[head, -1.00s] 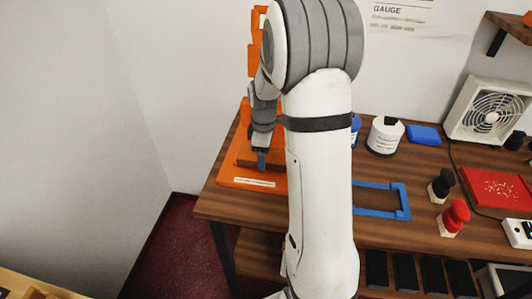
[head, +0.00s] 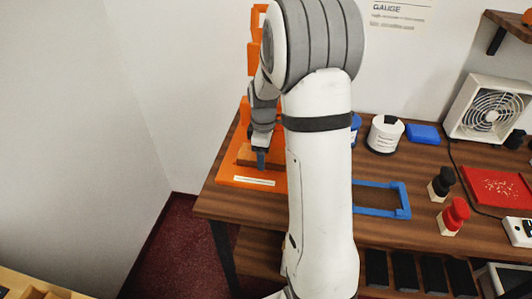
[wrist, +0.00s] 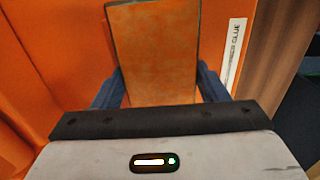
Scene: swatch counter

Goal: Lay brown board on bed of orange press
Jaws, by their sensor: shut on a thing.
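The orange press (head: 226,175) stands at the left end of the wooden bench, with a flat base, a tall upright at the back and a white label in front. My gripper (head: 261,158) is over its base, pointing down. In the wrist view, the brown board (wrist: 155,50) lies between the blue fingers (wrist: 158,88), which are shut on its sides. In the head view the board (head: 246,154) shows as a thin brown slab low over the press bed, partly behind the fingers. I cannot tell whether it touches the bed.
My arm hides the middle of the bench. To its right are a blue frame (head: 404,200), a white jar (head: 385,135), a blue block (head: 423,133), black and red knobbed stamps (head: 455,215), a red tray (head: 492,187) and a white fan (head: 488,110). The press's upright rises behind my gripper.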

